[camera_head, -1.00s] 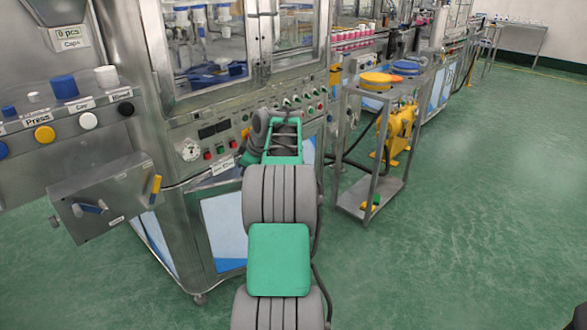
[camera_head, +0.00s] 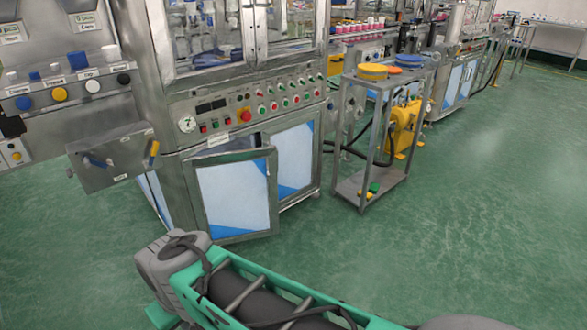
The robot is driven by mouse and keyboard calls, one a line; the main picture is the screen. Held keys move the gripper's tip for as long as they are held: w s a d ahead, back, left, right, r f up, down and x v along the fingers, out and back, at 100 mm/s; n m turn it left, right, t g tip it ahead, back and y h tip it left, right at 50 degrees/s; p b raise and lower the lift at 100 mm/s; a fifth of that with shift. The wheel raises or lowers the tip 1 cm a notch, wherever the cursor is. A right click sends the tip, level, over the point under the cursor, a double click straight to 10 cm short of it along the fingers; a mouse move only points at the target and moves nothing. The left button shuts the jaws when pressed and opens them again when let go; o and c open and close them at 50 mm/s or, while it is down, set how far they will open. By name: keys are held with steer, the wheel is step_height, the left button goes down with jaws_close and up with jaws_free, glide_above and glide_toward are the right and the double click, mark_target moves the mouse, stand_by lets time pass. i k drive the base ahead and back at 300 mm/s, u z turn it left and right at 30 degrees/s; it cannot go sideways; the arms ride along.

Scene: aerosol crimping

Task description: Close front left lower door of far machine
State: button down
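The large steel machine (camera_head: 170,115) stands left of centre, with two lower doors under its control panel. Its front left lower door (camera_head: 232,195), a pale panel with blue corners in a steel frame, stands ajar, its right edge swung out from the front. The lower right door (camera_head: 293,158) looks flush with the frame. Another machine farther back has pale lower panels (camera_head: 455,82) that look shut. My green and grey arm crosses the bottom of the view, in front of the door and apart from it. My gripper is not in view.
A steel cart (camera_head: 375,195) with yellow, orange and blue round items on top stands right of the doors, with a yellow pump (camera_head: 402,128) behind it. A steel box (camera_head: 110,162) juts out at left. Green floor (camera_head: 480,220) is clear at right.

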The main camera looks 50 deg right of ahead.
mark_target(234, 196)
steer(key=u, duration=0.15)
steer(key=k, duration=0.4)
steer(key=z, duration=1.25)
steer(key=i, duration=1.35)
steer(key=u, duration=0.95)
steer(key=i, duration=0.25)
steer(key=u, duration=0.25)
